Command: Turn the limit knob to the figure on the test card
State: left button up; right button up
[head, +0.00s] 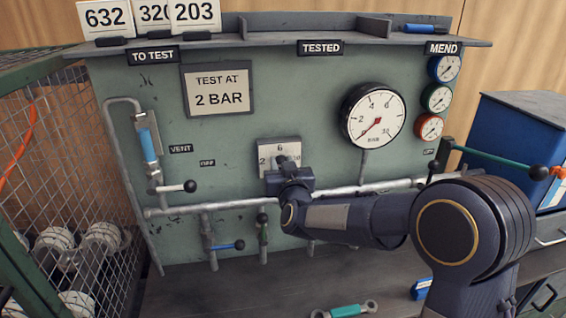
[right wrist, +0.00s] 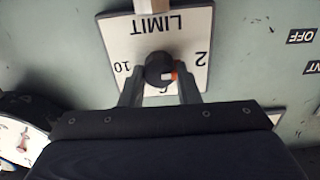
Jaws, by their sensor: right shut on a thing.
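The test card (head: 218,89) on the green panel reads "TEST AT 2 BAR". The limit plate (head: 279,147) sits below and right of it, with the figures 2, 6 and 10; it shows upside down in the right wrist view (right wrist: 144,48). My right gripper (head: 286,171) is at the plate, its fingers shut on the dark limit knob (right wrist: 159,67). In the right wrist view the fingers (right wrist: 160,88) stand on either side of the knob. A small red and white mark on the knob points between 2 and 6, seemingly nearer 2. My left gripper is out of view.
A large round gauge (head: 373,116) is right of the plate, its needle at lower left. Pipes with a blue-handled (head: 228,245) and a green-handled valve run below. A wire cage (head: 75,150) stands left, a blue box (head: 515,130) right. A teal-handled spanner (head: 345,311) lies on the bench.

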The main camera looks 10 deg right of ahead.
jog(key=shift+f, duration=0.1)
dwell(0.3)
jog(key=o, duration=1)
jog(key=shift+c, duration=0.2)
jog(key=s, duration=0.8)
